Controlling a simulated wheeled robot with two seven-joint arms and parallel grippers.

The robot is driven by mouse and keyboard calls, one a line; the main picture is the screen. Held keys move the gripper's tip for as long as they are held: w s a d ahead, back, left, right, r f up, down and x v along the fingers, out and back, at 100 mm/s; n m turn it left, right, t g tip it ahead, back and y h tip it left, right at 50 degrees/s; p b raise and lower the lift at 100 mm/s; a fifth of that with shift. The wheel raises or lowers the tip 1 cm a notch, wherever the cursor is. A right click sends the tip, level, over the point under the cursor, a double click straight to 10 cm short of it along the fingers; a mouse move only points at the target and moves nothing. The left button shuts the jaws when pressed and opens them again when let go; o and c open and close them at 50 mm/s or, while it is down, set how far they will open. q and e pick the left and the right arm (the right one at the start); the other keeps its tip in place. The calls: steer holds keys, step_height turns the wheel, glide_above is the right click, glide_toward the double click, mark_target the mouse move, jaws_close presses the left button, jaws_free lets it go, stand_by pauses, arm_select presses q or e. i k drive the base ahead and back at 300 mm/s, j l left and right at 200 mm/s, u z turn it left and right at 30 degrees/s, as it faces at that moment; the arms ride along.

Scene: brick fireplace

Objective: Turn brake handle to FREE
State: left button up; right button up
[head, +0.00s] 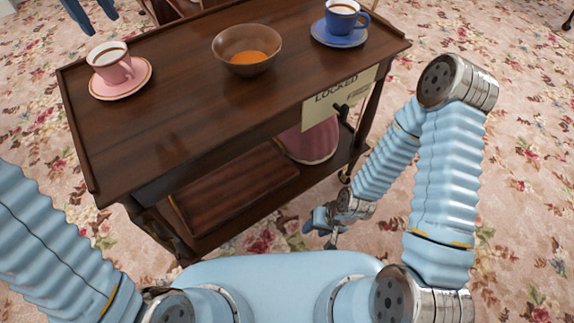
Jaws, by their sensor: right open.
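The brake plate (318,113) is a cream card on the right end of the dark wooden trolley (165,120). It reads LOCKED, with smaller print beside it that I cannot read. A small dark brake handle (343,112) sticks out at the plate's lower edge. My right gripper (322,229) is open and empty, low beside the trolley. It is below the handle and apart from it. My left gripper (93,18) shows only as two spread blue fingers at the top left edge, empty and far from the handle.
On the trolley top stand a pink cup (110,66) on a saucer, a brown bowl (246,50) with orange contents and a blue cup (342,17) on a saucer. The floral carpet (520,190) is clear at right.

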mark_target(343, 110)
steer(key=k+l, duration=0.75)
steer(key=k, duration=0.1)
